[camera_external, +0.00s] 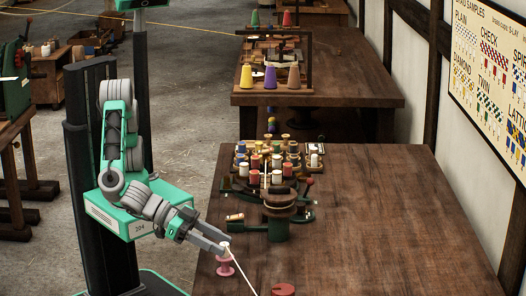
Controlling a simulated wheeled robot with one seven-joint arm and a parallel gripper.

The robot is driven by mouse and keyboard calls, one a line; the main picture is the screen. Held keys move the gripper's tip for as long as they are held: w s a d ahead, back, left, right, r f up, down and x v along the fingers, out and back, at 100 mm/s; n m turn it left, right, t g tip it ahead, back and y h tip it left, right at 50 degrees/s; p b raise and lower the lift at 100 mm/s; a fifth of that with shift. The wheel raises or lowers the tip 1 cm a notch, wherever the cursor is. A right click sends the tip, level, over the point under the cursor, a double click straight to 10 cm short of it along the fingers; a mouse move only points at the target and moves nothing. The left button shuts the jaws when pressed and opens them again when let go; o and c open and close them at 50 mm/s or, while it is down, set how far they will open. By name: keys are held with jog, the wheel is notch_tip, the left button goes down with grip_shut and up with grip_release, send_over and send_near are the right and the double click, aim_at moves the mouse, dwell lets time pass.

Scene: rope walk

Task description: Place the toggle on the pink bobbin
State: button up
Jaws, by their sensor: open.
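The pink bobbin (226,268) stands upright near the front left edge of the near table. My gripper (225,247) is just above it, tilted down from the left, with its jaws open. A small pale piece (226,244) shows at the fingertips, directly over the bobbin; it may be the toggle, but it is too small to be sure. A white cord (240,272) runs from there down to the right and out of the picture. I cannot tell whether the pale piece touches the bobbin, and the fingers partly hide it.
A red round object (283,290) sits at the table's front edge. A dark green stand with a round top (278,228) is behind the gripper, with a small tan cylinder (235,217) beside it. A rack of spools (268,160) stands farther back. The table's right side (390,220) is clear.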

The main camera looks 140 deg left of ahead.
jog(key=v, duration=1.2)
jog(key=s+a+f+g, duration=0.1)
jog(key=a, duration=0.3)
jog(key=s+a+f+g+h, duration=0.1)
jog(key=a+f+g, duration=0.1)
jog(key=a, duration=0.1)
jog(key=s+a+f+m+g, duration=0.1)
jog(key=a+f, duration=0.1)
jog(key=a, duration=0.2)
jog(key=shift+s+a+g+h, duration=0.3)
jog(key=shift+s+a+g, duration=0.1)
jog(key=s+a+f+m+g+h, duration=0.2)
jog(key=s+h, duration=0.1)
jog(key=s, duration=0.6)
jog(key=s+a+f+m+g+h, duration=0.2)
jog(key=s+f+m+g, duration=0.1)
jog(key=s, duration=0.7)
notch_tip(320, 180, up, 12)
jog(key=w+t+p, duration=0.1)
jog(key=w+p, duration=0.1)
jog(key=p, duration=0.6)
jog(key=shift+p, duration=0.4)
jog(key=shift+a, duration=0.15)
